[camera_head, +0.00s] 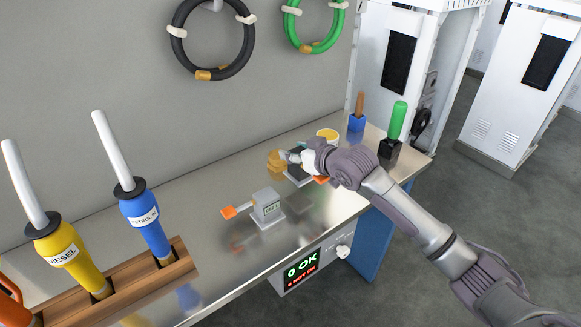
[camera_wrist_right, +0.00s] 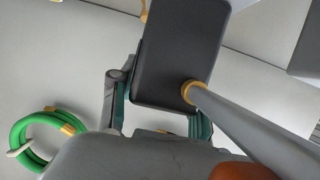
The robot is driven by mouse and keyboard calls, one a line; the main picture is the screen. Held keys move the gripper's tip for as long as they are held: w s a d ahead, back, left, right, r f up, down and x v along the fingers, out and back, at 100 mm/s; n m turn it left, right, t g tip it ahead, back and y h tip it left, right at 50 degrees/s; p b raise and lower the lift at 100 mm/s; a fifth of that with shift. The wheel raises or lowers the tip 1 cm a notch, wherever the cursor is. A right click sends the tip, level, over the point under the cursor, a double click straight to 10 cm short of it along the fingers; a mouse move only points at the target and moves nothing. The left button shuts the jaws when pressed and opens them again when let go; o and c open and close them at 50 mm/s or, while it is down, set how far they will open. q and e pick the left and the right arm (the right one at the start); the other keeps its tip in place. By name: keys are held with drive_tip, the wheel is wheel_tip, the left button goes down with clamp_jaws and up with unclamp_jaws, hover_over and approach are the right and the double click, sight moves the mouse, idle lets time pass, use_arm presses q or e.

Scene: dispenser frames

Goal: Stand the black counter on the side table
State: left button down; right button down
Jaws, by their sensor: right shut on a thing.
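The black counter shows large in the right wrist view (camera_wrist_right: 178,50), a dark block with a grey lever, a gold collar and an orange end. In the head view it is the dark shape (camera_head: 298,176) at the end of my right arm, mostly hidden by the gripper. My right gripper (camera_head: 297,161) is shut on it, over the back of the metal bench; its fingers flank the block in the wrist view. Whether the counter touches the bench is unclear. No separate side table is clearly visible. My left gripper is out of view.
A grey counter (camera_head: 267,207) with an orange-tipped lever stands on the metal bench (camera_head: 215,265). Yellow (camera_head: 66,257) and blue (camera_head: 146,222) nozzles stand in a wooden rack at left. A green-handled tool (camera_head: 397,122) and blue-based brush (camera_head: 357,122) stand at right.

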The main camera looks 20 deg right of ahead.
sight(325, 179)
drive_tip(key=shift+a+f, duration=0.4)
drive_tip(key=shift+a, duration=0.25)
drive_tip(key=shift+f, duration=2)
drive_tip(key=c, duration=0.6)
unclamp_jaws()
drive_tip(key=shift+o, duration=0.2)
drive_tip(key=shift+s, duration=0.15)
drive_tip(key=v, duration=1.2)
drive_tip(key=shift+f, duration=0.1)
